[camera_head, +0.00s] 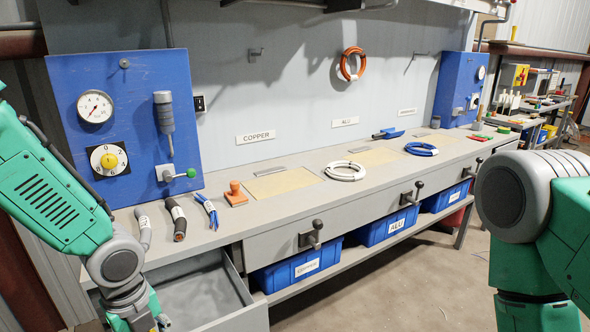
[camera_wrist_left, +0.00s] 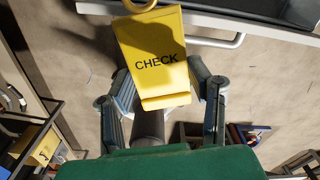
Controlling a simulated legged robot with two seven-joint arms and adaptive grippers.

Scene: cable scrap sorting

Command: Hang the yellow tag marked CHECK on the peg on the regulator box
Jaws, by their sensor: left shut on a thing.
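The yellow tag marked CHECK (camera_wrist_left: 158,62) is in the left wrist view, with a yellow ring at its top edge. My left gripper (camera_wrist_left: 163,100) is shut on the tag's lower part. In the head view the left wrist is low at the bottom edge, beside the open drawer and well below the blue box; its fingertips are cut off. The blue regulator box (camera_head: 138,140) stands at the left with a gauge, a dial and a green-tipped lever. A small round grey peg (camera_head: 124,63) sticks out near its top. My right arm shows at the right edge; its gripper is out of view.
An open drawer (camera_head: 245,318) juts out below the bench (camera_head: 290,210). Cable pieces (camera_head: 178,219) and an orange stamp-like block (camera_head: 235,194) lie before the box. White (camera_head: 345,171) and blue coils lie farther right. Another blue box (camera_head: 459,90) stands at the bench's far end.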

